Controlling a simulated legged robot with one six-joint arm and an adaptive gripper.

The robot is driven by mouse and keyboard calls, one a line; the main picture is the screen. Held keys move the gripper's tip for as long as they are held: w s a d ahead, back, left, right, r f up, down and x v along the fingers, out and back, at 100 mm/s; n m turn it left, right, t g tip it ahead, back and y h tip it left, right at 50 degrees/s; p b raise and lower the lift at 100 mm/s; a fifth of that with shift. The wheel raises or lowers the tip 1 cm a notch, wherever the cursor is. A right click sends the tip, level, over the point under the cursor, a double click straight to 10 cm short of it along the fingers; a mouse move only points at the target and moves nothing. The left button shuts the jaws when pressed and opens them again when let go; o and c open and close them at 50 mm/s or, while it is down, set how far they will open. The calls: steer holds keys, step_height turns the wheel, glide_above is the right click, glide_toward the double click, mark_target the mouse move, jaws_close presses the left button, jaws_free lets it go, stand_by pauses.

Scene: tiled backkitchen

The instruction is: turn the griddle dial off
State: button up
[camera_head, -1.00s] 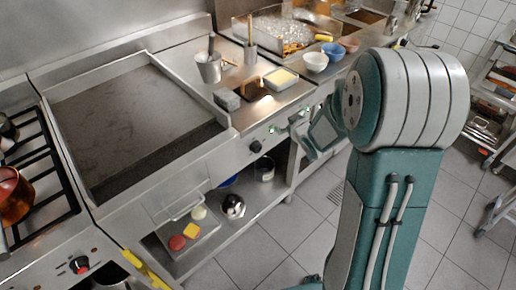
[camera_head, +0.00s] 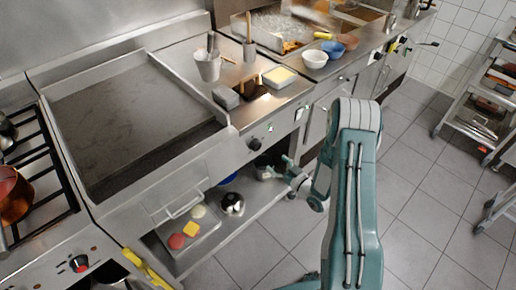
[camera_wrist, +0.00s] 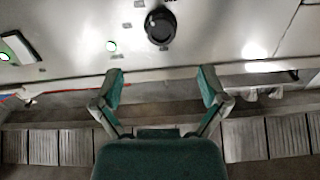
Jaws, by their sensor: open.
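The griddle dial (camera_head: 255,144) is a round black knob on the steel front panel right of the griddle (camera_head: 135,120). My gripper (camera_wrist: 162,78) is open and empty. Its two fingers point toward the panel, with the dial beyond the fingertips and roughly centred between them, not touched. In the head view my gripper (camera_head: 273,168) is just below and right of the dial. The dial's pointer mark is too small to read.
A lower shelf (camera_head: 245,205) holds a tray (camera_head: 205,226) with red, yellow and white items and a dark round pot (camera_head: 232,203). A stove (camera_head: 40,180) with a red-marked knob (camera_head: 80,264) is at left. Open tiled floor (camera_head: 420,200) lies at right.

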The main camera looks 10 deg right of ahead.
mark_target(258, 149)
steer(key=x, duration=1)
steer(key=shift+s, duration=0.1)
steer(key=c, duration=1.1)
